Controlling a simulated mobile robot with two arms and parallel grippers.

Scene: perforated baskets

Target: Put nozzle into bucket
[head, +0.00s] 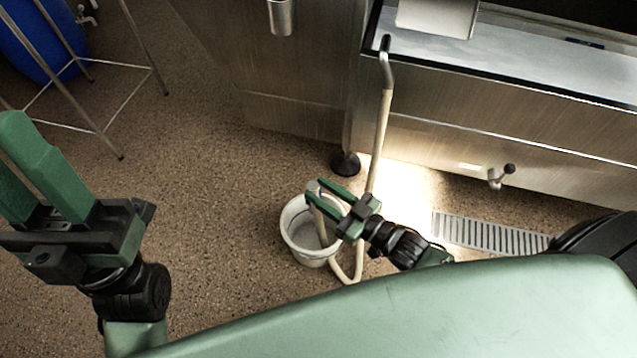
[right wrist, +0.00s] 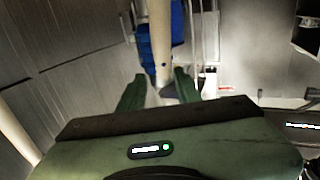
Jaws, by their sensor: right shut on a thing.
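A white bucket (head: 290,250) stands upright on the floor in the middle of the head view. My right gripper (head: 330,202) is over the bucket's right rim and is shut on the pale nozzle (head: 318,215). The nozzle overlaps the bucket's opening in the head view; I cannot tell how deep it reaches. In the right wrist view the nozzle (right wrist: 161,45) shows between the two green fingers. The cream hose (head: 380,135) runs from a metal pipe down to the floor and loops beside the bucket. My left gripper (head: 30,165) is open and empty at the left.
A steel counter (head: 450,120) stands behind, with a black foot (head: 345,163) near the bucket. A floor drain grate (head: 490,233) lies to the right. A metal stand (head: 100,130) with a blue barrel (head: 35,40) is at the upper left. The floor left of the bucket is clear.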

